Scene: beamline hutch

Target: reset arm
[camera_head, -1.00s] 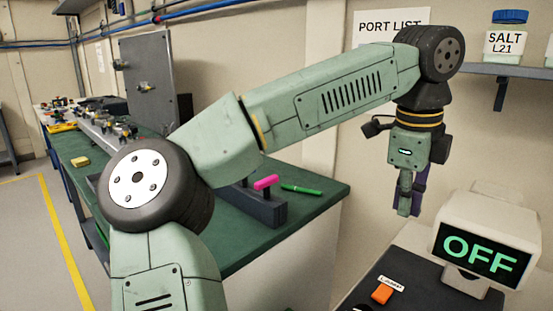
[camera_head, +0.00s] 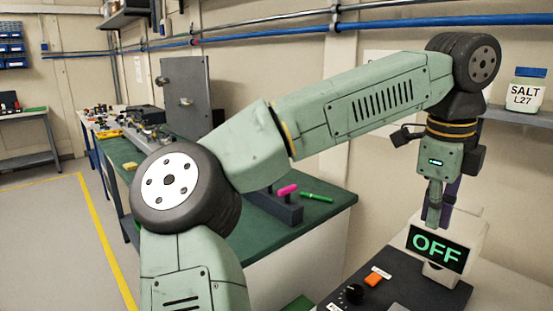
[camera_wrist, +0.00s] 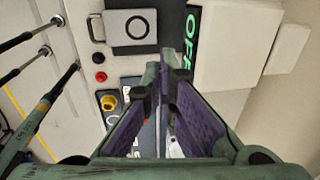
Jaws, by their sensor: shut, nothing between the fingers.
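My gripper (camera_head: 434,226) hangs down at the right end of my raised, pale green arm. In the wrist view its two purple-padded fingers (camera_wrist: 166,68) are closed together with nothing held. In the head view the fingertips overlap the top of the white box with the lit OFF display (camera_head: 436,248); I cannot tell the gap in depth. The display also shows in the wrist view (camera_wrist: 190,35), partly behind a finger.
A dark panel with an orange switch (camera_head: 374,280) and a black knob (camera_head: 351,294) lies below the gripper. A green bench (camera_head: 240,255) holds a pink-handled block (camera_head: 287,190) and a green pen (camera_head: 317,197). A salt jar (camera_head: 527,90) stands on the right shelf.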

